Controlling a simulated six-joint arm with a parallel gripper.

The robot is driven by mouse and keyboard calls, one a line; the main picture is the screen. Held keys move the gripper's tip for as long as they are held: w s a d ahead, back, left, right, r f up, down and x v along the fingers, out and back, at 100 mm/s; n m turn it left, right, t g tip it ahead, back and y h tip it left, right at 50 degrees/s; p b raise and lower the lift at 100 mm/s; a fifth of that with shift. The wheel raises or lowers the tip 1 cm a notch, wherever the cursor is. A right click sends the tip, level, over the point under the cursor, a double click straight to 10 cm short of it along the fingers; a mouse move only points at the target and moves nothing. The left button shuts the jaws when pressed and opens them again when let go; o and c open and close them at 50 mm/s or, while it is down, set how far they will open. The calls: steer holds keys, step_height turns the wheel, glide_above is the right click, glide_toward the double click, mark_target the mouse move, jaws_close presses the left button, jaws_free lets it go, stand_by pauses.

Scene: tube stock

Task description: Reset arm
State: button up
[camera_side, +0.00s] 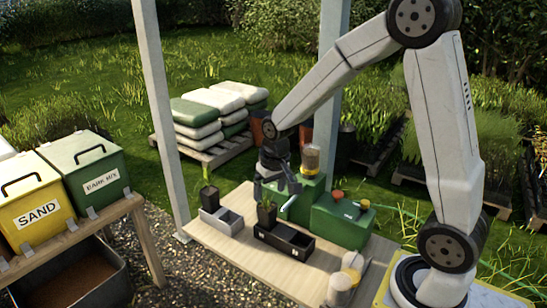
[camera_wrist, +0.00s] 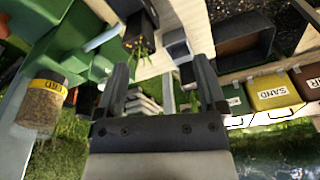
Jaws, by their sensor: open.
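My gripper (camera_side: 278,186) is open and empty above the back of the wooden worktable (camera_side: 225,258), in front of a green block (camera_side: 303,205). In the wrist view its two fingers (camera_wrist: 162,88) are spread wide with nothing between them. A grey two-cell tray (camera_side: 228,222) with a potted plant (camera_side: 208,198) stands at the table's left. A black tray (camera_side: 296,243) with another potted plant (camera_side: 267,214) stands nearer the middle. A jar of brown grains with a yellow label (camera_wrist: 42,105) shows at left in the wrist view. It stands on the green block in the side view (camera_side: 311,160).
A second green block (camera_side: 342,222) with small coloured tops stands at right. A stand with a yellow SAND bin (camera_side: 36,208) and green BARK MIX bin (camera_side: 88,170) is at left. A post (camera_side: 160,110) rises behind the table's left corner.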

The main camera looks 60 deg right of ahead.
steer(key=s+a+n, duration=0.2)
steer(key=s+a, duration=0.1)
steer(key=s, duration=0.2)
steer(key=s+a+f+n, duration=0.1)
steer(key=s+a, duration=0.2)
steer(key=s, duration=0.3)
steer(key=shift+a+f+n+t, duration=0.2)
steer(key=shift+a+n+t, duration=0.05)
steer(key=shift+n+t, duration=0.15)
